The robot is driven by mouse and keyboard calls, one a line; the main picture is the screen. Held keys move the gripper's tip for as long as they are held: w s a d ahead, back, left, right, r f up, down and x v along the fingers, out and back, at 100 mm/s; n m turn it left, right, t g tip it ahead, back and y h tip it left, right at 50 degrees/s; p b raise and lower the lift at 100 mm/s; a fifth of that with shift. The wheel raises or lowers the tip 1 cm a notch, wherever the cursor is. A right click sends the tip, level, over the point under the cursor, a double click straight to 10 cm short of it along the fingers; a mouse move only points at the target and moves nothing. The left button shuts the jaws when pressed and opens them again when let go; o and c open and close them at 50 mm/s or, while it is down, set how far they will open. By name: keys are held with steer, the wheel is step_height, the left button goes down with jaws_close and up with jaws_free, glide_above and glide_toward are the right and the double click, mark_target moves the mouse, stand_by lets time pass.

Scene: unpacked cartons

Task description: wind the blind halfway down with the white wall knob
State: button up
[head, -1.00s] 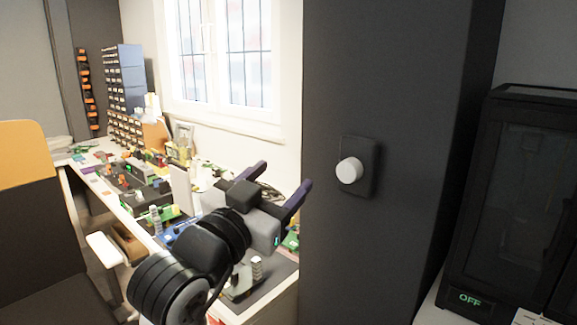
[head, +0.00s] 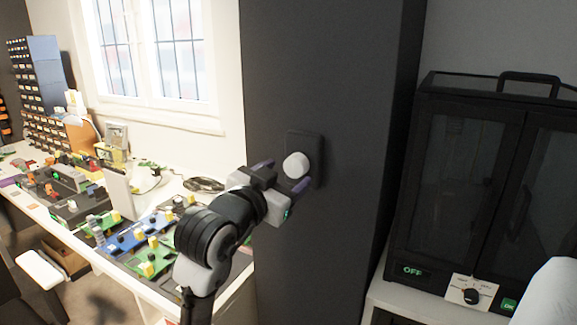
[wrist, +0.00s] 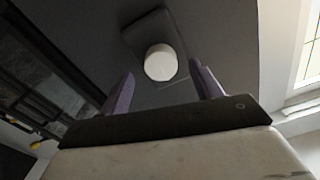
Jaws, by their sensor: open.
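The white knob (head: 296,165) is round and sits on a dark plate (head: 318,150) on the dark pillar. My gripper (head: 284,173) is open just in front of the knob in the head view. In the wrist view the knob (wrist: 160,62) shows beyond and between the two purple fingers, above the middle of my gripper (wrist: 163,85). The fingers do not appear closed on it. The window (head: 155,50) is at the upper left, with its top cut off. I cannot make out a blind in it.
A cluttered workbench (head: 125,290) with circuit boards and small parts runs along the left.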

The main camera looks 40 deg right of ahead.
steer(key=shift+x, duration=1.2)
steer(key=c, duration=1)
